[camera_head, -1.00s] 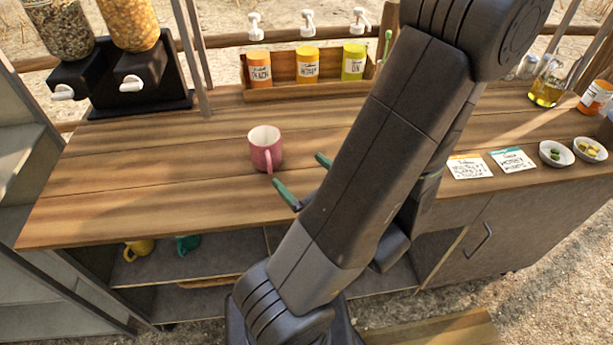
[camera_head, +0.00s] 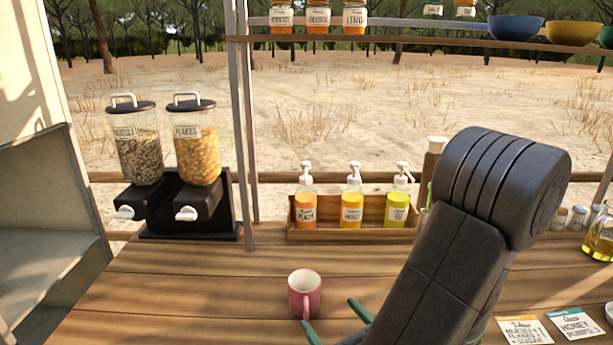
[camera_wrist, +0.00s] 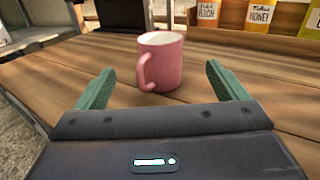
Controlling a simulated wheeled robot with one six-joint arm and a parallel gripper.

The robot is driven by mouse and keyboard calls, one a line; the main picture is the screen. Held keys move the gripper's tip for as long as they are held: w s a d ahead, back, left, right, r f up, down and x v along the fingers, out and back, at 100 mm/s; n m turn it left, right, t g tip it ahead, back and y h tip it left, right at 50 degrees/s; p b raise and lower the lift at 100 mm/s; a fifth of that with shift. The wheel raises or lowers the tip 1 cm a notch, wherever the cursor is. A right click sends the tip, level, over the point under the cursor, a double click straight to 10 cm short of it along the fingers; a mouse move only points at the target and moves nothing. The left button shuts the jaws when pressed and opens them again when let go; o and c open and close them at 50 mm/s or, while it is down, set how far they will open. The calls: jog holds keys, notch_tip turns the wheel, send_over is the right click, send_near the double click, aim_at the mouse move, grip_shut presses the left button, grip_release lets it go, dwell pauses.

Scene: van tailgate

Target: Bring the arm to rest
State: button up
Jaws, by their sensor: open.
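My gripper (camera_head: 335,324) is open, with two green fingers spread apart and nothing between them. It is low over the wooden counter (camera_head: 200,305), on the near side of a pink mug (camera_head: 304,293). In the wrist view the mug (camera_wrist: 165,62) stands upright beyond the fingertips of my gripper (camera_wrist: 160,84), with its handle toward me. The mug and fingers look apart. My arm crosses the right of the head view and hides part of the counter.
Two dispensers (camera_head: 165,165) stand at the back left. A wooden rack (camera_head: 350,233) with several pump bottles stands at the back. Two cards (camera_head: 550,326) lie at the right near an oil bottle (camera_head: 598,235). A shelf (camera_head: 430,40) with jars and bowls hangs above. The counter's left part is clear.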

aim_at(313, 293)
jog(key=shift+p+x, duration=0.45)
jog(key=shift+x, duration=4.55)
jog(key=shift+r, duration=0.1)
